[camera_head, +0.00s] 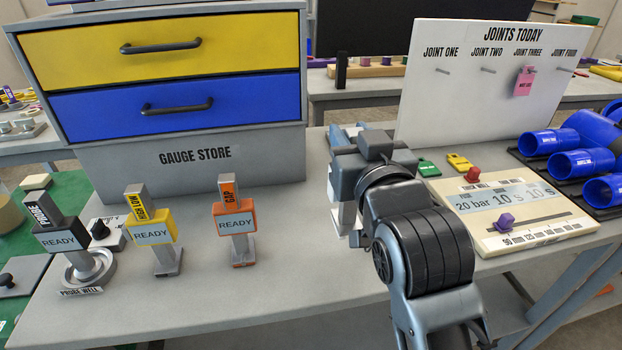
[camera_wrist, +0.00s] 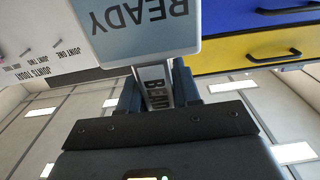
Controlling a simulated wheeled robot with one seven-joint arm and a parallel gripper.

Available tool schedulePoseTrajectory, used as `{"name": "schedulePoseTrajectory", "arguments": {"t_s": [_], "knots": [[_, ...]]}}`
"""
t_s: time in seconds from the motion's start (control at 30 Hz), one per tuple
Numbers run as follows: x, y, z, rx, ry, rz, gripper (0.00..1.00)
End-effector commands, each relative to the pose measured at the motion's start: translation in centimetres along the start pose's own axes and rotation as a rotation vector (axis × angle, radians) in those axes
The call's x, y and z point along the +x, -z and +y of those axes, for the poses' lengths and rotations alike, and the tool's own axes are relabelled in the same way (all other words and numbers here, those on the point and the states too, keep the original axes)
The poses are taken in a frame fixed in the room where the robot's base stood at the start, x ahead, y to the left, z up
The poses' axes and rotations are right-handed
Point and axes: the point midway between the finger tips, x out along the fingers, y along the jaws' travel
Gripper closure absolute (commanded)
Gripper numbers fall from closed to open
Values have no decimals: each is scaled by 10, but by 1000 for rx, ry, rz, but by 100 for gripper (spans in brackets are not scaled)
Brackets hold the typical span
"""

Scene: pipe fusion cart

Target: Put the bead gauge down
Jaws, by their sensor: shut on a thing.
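The bead gauge (camera_wrist: 140,25) fills the top of the wrist view, upside down there, with a pale READY screen and a stem lettered BEAD. My gripper (camera_wrist: 157,90) is shut on that stem, one dark finger on each side. In the head view my gripper is over the bench, right of the orange gap gauge (camera_head: 236,225). My own wrist hides most of the bead gauge there, and I cannot tell whether its foot touches the bench.
A probe (camera_head: 62,238) in its well and a yellow gauge (camera_head: 152,233) stand at left. The gauge store drawers (camera_head: 170,75) rise behind. The control panel (camera_head: 515,212), joints board (camera_head: 500,90) and blue pipes (camera_head: 575,160) are at right. The front bench middle (camera_head: 300,260) is clear.

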Motion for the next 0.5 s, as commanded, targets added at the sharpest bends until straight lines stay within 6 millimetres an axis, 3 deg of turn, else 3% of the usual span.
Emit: {"name": "schedulePoseTrajectory", "arguments": {"t_s": [0.2, 0.5], "knots": [[27, -25, -35, -1, 4, 0, 99], [40, -44, -48, 0, 0, 1, 99]]}}
